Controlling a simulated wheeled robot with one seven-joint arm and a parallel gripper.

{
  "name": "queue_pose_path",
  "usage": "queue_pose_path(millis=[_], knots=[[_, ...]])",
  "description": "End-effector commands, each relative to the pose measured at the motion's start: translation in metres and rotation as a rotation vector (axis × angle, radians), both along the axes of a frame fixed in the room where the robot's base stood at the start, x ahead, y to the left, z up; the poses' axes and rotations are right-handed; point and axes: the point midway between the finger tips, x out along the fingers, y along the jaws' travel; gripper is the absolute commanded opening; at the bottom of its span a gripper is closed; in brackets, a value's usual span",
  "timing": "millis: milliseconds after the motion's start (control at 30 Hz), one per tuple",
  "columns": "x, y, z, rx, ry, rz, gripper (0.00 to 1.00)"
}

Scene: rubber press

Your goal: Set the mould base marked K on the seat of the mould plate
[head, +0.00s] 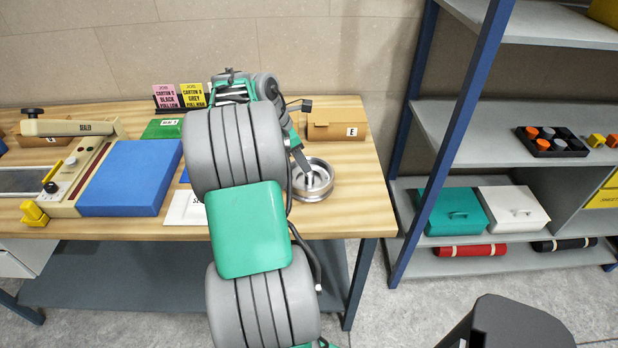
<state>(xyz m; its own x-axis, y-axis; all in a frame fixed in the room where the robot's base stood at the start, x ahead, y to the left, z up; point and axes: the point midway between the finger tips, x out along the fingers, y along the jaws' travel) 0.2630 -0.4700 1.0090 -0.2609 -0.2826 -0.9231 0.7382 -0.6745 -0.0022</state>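I see no piece with a readable K, and I cannot make out which thing is the mould plate or its seat. My arm covers the middle of the table and may hide them. My gripper (303,170) points down at a round metal dish (318,191) on the right part of the table. One grey finger shows over the dish's inside. I cannot tell whether it touches the dish or whether the gripper is open. A white plate (182,210) with a partly hidden dark mark lies at the table's front edge, left of my arm.
A brown box marked E (343,132) stands behind the dish. A blue slab (130,180), a sealer (82,172) and a green piece (161,129) are at left. Pink and yellow cards (166,97) stand at the back. A blue-posted shelf (455,140) stands right of the table (362,205).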

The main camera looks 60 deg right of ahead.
Motion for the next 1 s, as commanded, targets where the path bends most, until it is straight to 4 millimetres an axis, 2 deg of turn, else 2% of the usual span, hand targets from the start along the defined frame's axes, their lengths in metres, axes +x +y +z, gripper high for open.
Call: queue_pose_path(millis=[33, 167, 400, 633, 1000], knots=[[-0.002, -0.001, -0.009, 0.004, 0.001, 0.000, 0.35], [-0.005, -0.005, -0.022, 0.003, 0.000, 0.001, 0.35], [-0.014, -0.015, -0.059, 0.003, 0.000, 0.001, 0.35], [-0.014, -0.017, -0.064, -0.001, -0.004, 0.002, 0.35], [-0.015, -0.016, -0.063, 0.000, -0.003, 0.002, 0.05]])
